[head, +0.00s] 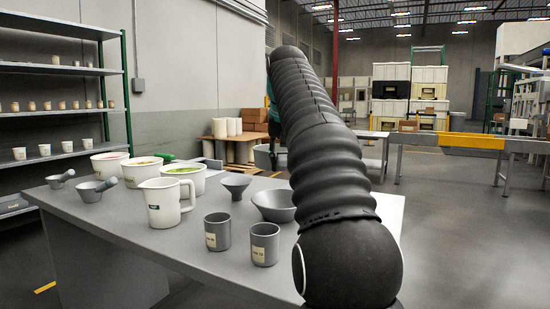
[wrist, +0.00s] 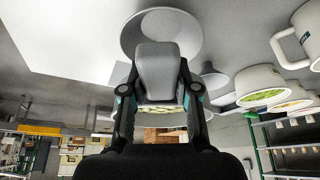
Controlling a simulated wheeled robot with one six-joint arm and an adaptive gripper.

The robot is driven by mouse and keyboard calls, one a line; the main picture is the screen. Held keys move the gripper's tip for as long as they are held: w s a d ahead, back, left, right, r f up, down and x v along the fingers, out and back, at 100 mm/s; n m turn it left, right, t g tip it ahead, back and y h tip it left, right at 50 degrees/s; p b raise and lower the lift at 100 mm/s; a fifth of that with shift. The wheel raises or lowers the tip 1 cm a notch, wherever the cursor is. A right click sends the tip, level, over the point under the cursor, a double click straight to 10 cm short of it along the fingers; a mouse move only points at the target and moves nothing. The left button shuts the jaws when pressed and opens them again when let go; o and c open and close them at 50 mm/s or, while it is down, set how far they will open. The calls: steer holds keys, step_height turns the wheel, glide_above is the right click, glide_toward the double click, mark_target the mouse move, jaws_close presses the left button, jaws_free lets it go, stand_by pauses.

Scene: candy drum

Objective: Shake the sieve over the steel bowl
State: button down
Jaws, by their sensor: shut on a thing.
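In the wrist view my gripper (wrist: 158,88) is shut on a grey block-like handle (wrist: 158,66). Just beyond the handle, between the fingers, a pale round rim with green bits inside (wrist: 165,107) shows in part; it looks like the sieve, but the handle and fingers hide most of it. A wide grey bowl (wrist: 162,20), which looks like the steel bowl, lies beyond the handle in the picture. In the head view that bowl (head: 272,206) stands on the table, partly hidden by my arm.
The grey table (head: 130,228) also holds a white pitcher (head: 162,208), two grey cups (head: 217,231), a small grey funnel-shaped cup (head: 236,184), white tubs with coloured contents (head: 181,180) and two mortars (head: 90,192). Shelves (head: 60,110) stand at the left.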

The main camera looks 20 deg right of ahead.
steer(key=shift+s+f, duration=0.1)
steer(key=shift+f, duration=0.4)
step_height(320, 180, down, 5)
steer(key=shift+r+b, duration=0.1)
steer(key=shift+b, duration=0.85)
